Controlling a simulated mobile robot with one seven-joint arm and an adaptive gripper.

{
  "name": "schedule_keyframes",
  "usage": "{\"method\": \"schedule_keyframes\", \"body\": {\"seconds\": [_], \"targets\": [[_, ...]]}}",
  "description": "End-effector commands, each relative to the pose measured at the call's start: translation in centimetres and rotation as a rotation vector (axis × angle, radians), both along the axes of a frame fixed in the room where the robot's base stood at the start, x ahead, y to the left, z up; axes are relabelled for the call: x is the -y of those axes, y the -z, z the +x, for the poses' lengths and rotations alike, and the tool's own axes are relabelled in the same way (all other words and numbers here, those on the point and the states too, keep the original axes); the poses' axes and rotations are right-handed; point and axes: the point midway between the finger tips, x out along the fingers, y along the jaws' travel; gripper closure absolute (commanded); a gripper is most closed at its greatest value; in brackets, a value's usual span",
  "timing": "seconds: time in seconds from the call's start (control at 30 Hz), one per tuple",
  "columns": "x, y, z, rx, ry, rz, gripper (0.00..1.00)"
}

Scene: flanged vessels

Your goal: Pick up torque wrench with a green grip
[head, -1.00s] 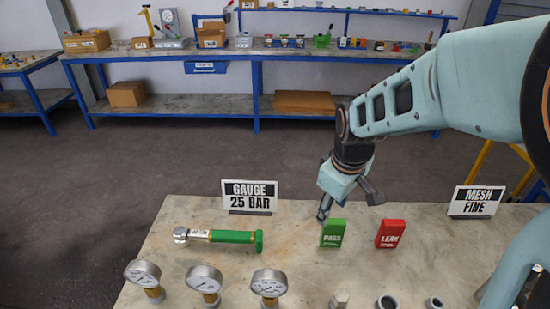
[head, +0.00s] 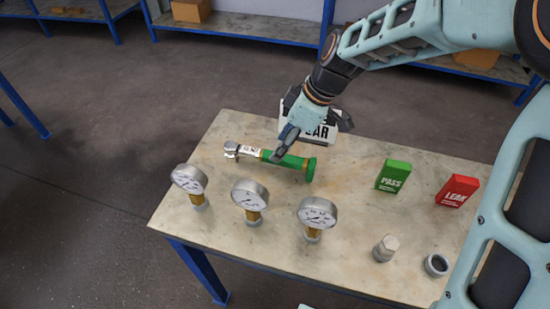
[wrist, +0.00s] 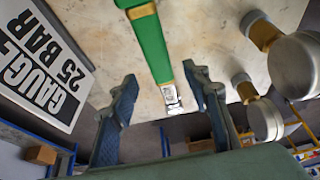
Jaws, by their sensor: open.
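The torque wrench with a green grip (head: 292,161) lies on the table, its metal head to the left and its green end to the right. In the wrist view the green grip (wrist: 152,45) runs down between the fingers, with the silver shaft below it. My gripper (head: 282,146) is at the wrench in the head view, over the grip near its middle. In the wrist view my gripper (wrist: 163,110) is open, one finger on each side of the wrench, with gaps to both. Whether the fingertips touch the table cannot be told.
The gauge sign (head: 318,128) stands just behind my gripper. Three pressure gauges (head: 250,196) stand along the front of the table (head: 225,245). A green PASS block (head: 393,177) and a red LEAK block (head: 457,191) stand to the right, with metal fittings (head: 386,248) in front.

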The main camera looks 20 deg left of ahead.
Motion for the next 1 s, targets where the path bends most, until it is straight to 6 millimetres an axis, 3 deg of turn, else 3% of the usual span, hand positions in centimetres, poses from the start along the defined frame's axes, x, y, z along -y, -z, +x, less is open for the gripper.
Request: {"method": "schedule_keyframes", "body": {"seconds": [0.33, 0.63, 1.0], "targets": [[-1.6, 4.3, -0.3, -0.002, -0.001, -0.001, 0.56], [-1.8, 4.8, -0.3, 0.001, 0.0, -0.001, 0.56], [-1.8, 4.7, -0.3, 0.001, 0.0, -0.001, 0.97]]}}
